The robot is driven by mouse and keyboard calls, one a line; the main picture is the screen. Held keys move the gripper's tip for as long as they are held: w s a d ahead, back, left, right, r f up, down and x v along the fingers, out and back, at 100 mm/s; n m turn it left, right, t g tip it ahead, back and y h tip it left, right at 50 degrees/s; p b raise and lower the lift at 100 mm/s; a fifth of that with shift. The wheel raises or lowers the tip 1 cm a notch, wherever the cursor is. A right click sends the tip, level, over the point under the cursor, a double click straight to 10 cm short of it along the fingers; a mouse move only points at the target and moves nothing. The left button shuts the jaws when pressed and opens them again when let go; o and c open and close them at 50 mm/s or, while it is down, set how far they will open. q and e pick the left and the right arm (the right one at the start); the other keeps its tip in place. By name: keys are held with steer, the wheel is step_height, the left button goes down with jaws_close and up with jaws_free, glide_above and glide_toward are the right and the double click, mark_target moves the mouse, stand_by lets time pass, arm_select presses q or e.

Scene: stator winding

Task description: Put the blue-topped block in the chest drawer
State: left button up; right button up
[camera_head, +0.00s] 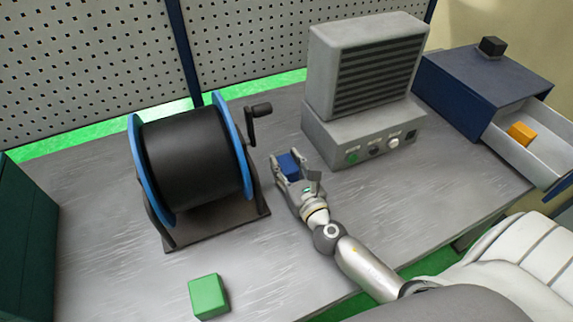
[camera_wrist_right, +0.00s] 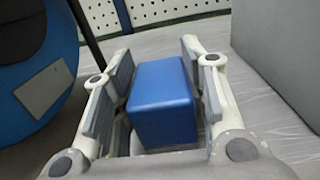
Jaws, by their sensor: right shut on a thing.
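A blue block (camera_head: 288,166) sits between the fingers of my right gripper (camera_head: 291,177), between the spool and the grey machine. In the right wrist view, the gripper (camera_wrist_right: 160,100) is shut on the blue block (camera_wrist_right: 163,100), with a finger at each side. I cannot tell whether the block is lifted off the table. The dark blue chest (camera_head: 475,85) stands at the right end of the table. Its drawer (camera_head: 553,128) is pulled open towards the front right and holds an orange block (camera_head: 521,133). My left gripper is not in view.
A black spool with blue rims (camera_head: 190,160) and a crank stands left of my right gripper. A grey vented machine (camera_head: 362,90) stands between gripper and chest. A green block (camera_head: 208,296) lies at the front. A small black block (camera_head: 492,46) is on the chest.

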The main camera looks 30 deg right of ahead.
steer(key=shift+f, duration=0.2)
steer(key=o, duration=1.2)
steer(key=shift+r, duration=0.1)
